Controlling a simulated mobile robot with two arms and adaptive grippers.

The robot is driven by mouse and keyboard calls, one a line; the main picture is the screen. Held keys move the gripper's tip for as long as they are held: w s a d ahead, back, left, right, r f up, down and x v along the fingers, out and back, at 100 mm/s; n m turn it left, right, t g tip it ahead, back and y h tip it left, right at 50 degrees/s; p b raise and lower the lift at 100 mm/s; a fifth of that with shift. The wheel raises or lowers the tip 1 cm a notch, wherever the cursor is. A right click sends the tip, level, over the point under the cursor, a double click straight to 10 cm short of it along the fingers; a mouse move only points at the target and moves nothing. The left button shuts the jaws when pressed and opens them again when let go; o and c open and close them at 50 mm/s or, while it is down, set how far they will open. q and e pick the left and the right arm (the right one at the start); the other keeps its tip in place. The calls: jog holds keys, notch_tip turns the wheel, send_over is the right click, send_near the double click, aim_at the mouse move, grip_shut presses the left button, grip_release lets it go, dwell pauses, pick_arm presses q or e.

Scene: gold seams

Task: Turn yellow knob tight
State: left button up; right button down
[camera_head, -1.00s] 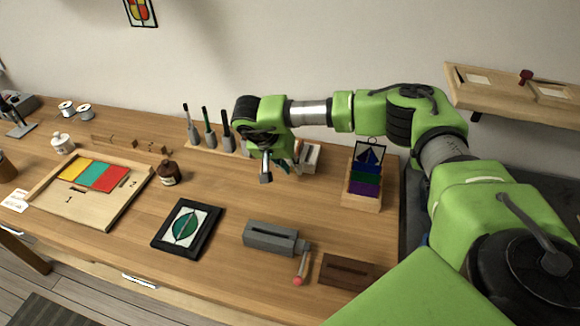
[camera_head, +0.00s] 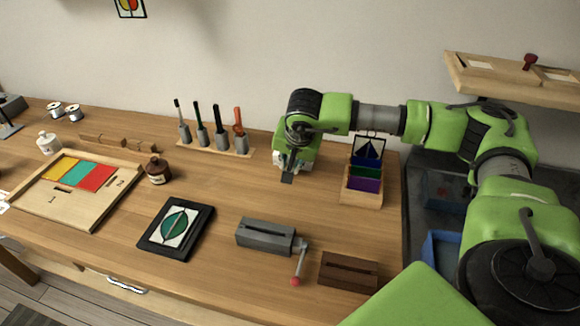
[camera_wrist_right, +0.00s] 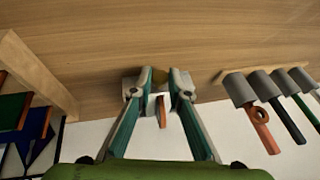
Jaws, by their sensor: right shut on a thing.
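My right gripper (camera_head: 287,178) is at a small pale block on the bench, right of the tool rack; the gripper hides most of it in the head view. In the right wrist view, my right gripper (camera_wrist_right: 160,84) has its teal fingers closed around a small dull-yellow knob (camera_wrist_right: 159,75). The pale block (camera_wrist_right: 131,84) shows behind the fingertips, with a brown-orange piece below the knob. How tight the knob is cannot be told. My left gripper is not in view.
The tool rack (camera_head: 213,146) stands left of my right gripper. A box of coloured glass sheets (camera_head: 361,197) stands close on the right. A grey crank device (camera_head: 264,236), a brown slotted block (camera_head: 348,272) and a framed panel (camera_head: 150,237) lie nearer the front.

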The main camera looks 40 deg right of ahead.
jog(key=c, duration=1.9)
grip_release()
jog(key=shift+r, duration=0.15)
jog(key=v, duration=1.1)
jog(key=shift+s+r, duration=0.2)
jog(key=shift+r, duration=0.15)
